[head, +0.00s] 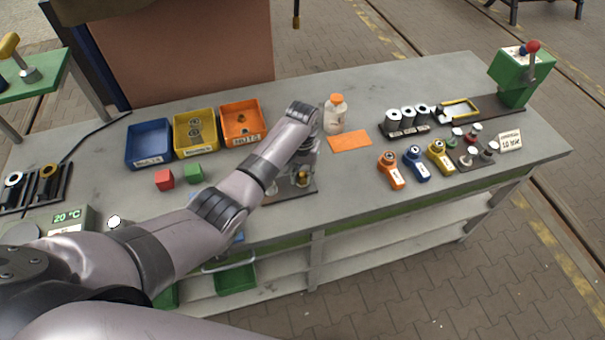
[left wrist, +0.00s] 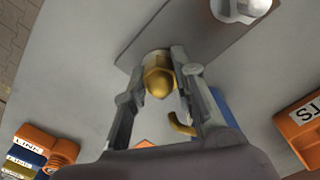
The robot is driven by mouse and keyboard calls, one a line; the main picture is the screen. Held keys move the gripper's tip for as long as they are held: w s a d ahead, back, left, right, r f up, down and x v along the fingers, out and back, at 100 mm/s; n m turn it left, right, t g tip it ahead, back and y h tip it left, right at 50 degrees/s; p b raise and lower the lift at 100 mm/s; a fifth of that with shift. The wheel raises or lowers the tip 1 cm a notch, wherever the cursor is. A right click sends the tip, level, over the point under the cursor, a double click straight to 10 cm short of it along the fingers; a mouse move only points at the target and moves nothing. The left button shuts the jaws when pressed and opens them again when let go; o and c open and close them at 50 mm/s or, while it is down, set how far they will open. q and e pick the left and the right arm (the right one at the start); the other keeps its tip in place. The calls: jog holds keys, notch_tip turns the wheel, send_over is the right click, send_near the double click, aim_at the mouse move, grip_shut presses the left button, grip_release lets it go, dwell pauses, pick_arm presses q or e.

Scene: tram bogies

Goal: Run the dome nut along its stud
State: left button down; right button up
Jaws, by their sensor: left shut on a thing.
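The brass dome nut (left wrist: 158,82) sits between the two fingers of my left gripper (left wrist: 161,68) in the left wrist view. The fingers are shut on it from both sides. Its stud is hidden behind the nut and fingers. In the head view my left gripper (head: 304,168) points down over a dark plate (head: 284,192) near the front of the bench. The plate also shows in the left wrist view (left wrist: 200,30). A brass hook-shaped piece (left wrist: 182,126) shows nearer the camera, by the right finger. My right gripper is not in view.
Blue (head: 148,143), yellow (head: 195,131) and orange (head: 240,121) bins stand behind my left arm. Red (head: 164,180) and green (head: 193,173) blocks lie before them. A bottle (head: 335,114) and orange cloth (head: 349,141) are right of the gripper. Coloured tools (head: 391,171) stand farther right.

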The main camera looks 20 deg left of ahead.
pick_arm(q)
jog(key=m, duration=0.3)
jog(key=shift+w+r+m, duration=0.15)
jog(key=shift+r+m, duration=0.05)
jog(key=shift+m, duration=0.2)
jog(key=m, duration=0.3)
jog(key=shift+w+m, duration=0.1)
jog(key=shift+m, duration=0.2)
jog(key=m, duration=0.3)
jog(key=shift+r+m, duration=0.1)
jog(key=shift+m, duration=0.2)
jog(key=m, duration=0.3)
jog(key=shift+m, duration=0.3)
jog(key=m, duration=0.4)
jog(key=shift+m, duration=0.3)
jog(key=m, duration=0.4)
jog(key=shift+m+b, duration=0.35)
jog(key=shift+m, duration=0.05)
